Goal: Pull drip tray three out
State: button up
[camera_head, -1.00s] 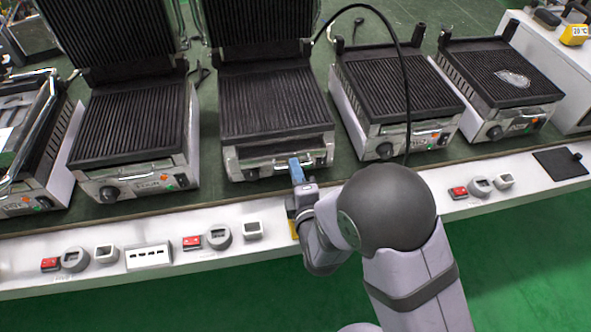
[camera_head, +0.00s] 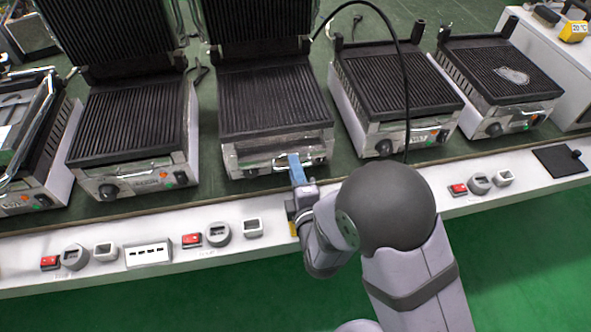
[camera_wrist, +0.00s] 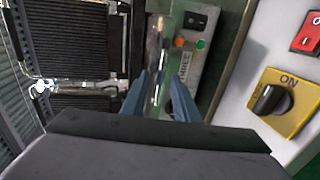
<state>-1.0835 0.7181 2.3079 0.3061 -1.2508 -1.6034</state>
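The third grill (camera_head: 272,100) from the left stands behind the ledge, its ridged plate bare and its lid raised. Drip tray three (camera_head: 258,163) is the metal-fronted piece low on its front, with a thin handle along it. My gripper (camera_head: 293,157) is at the right part of this front, blue fingertips at the handle. In the wrist view, the two blue fingers of my gripper (camera_wrist: 160,80) stand apart, with a shiny metal edge (camera_wrist: 154,62) between them. I cannot tell whether either finger touches it. A panel marked THREE (camera_wrist: 186,95) lies beside the right finger.
Similar grills stand left (camera_head: 130,120) and right (camera_head: 392,85). The white ledge (camera_head: 350,196) in front carries red switches (camera_head: 192,240) and grey devices. A yellow ON knob plate (camera_wrist: 290,100) is near my gripper on the ledge. A black cable (camera_head: 403,70) arches over the neighbouring grill.

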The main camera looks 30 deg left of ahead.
dwell(0.3)
jog(key=v, duration=0.7)
jog(key=shift+s+d, duration=0.1)
jog(key=shift+s, duration=0.05)
dwell(0.3)
jog(key=w+d+f+m+g+h, duration=0.2)
jog(key=w+d+m+h, duration=0.2)
jog(key=d+m, duration=0.4)
jog(key=w+d+f+m+g+h, duration=0.2)
jog(key=w+d+f+m+h, duration=0.15)
jog(key=d+m, duration=0.45)
jog(key=s+d+m+g+h, duration=0.2)
jog(key=d+m+g, duration=0.15)
jog(key=d, duration=0.85)
jog(key=s+d+r+m+g+h, duration=0.2)
jog(key=s+d+r+m+g, duration=0.2)
jog(key=s+d+m, duration=0.55)
notch_tip(320, 180, up, 17)
jog(key=n+p, duration=0.2)
jog(key=p, duration=1.5)
jog(key=shift+d+f, duration=0.25)
jog(key=shift+d, duration=0.05)
jog(key=shift+t+y, duration=0.25)
